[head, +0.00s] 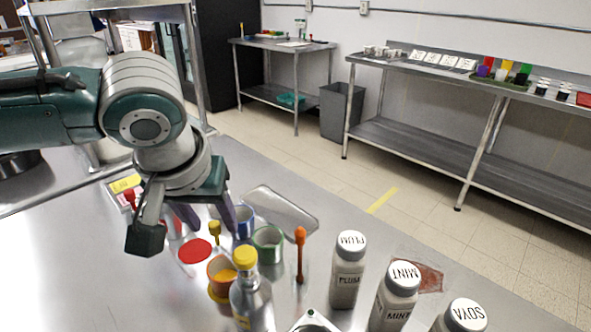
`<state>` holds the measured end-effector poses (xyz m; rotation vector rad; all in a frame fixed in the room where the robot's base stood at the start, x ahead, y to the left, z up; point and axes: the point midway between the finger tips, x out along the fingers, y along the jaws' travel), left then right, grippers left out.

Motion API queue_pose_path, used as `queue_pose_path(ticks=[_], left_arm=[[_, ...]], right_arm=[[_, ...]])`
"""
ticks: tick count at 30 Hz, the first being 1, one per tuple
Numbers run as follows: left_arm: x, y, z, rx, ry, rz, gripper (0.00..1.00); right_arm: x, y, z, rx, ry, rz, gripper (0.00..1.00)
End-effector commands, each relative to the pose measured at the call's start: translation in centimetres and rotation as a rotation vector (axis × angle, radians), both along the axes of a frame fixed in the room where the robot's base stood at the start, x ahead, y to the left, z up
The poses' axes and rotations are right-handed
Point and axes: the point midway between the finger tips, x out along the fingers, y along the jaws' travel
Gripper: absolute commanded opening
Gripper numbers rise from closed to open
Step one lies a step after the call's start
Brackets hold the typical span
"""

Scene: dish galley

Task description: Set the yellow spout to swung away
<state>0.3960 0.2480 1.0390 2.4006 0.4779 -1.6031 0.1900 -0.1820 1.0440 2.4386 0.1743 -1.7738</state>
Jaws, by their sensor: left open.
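My left gripper (208,218) reaches in from the left and points down over the steel counter, its two dark fingers apart. A small yellow piece on a short stem (214,229) shows close by the fingertips; I cannot tell if they touch it. A clear bottle (250,302) with a yellow cap (245,257) stands nearer the camera, below the gripper in the picture. Which of these yellow parts is the spout, and how it is turned, I cannot tell. My right gripper is out of view.
Around the gripper stand a blue-rimmed cup (244,222), a green cup (268,244), an orange cup (220,275), a red disc (195,251) and an upright orange-topped utensil (300,255). Labelled jars, PLUM (347,270), MINT (395,297) and SOYA (462,317), stand at right.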

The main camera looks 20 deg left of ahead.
Motion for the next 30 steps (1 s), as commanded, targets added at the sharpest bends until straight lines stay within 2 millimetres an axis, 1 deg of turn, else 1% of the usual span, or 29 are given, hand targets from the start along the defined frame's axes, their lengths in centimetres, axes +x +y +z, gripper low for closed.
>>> queue_pose_path(ticks=[3, 17, 30], left_arm=[[0.0, -0.02, 0.03, -0.001, 0.0, 0.0, 0.52], [-0.02, -0.03, 0.04, -0.001, 0.0, 0.0, 0.0], [-0.02, -0.03, 0.04, -0.001, 0.0, 0.0, 0.0]], right_arm=[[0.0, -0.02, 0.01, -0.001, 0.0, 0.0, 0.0], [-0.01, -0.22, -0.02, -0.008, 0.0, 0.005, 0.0], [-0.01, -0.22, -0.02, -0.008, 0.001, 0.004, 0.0]])
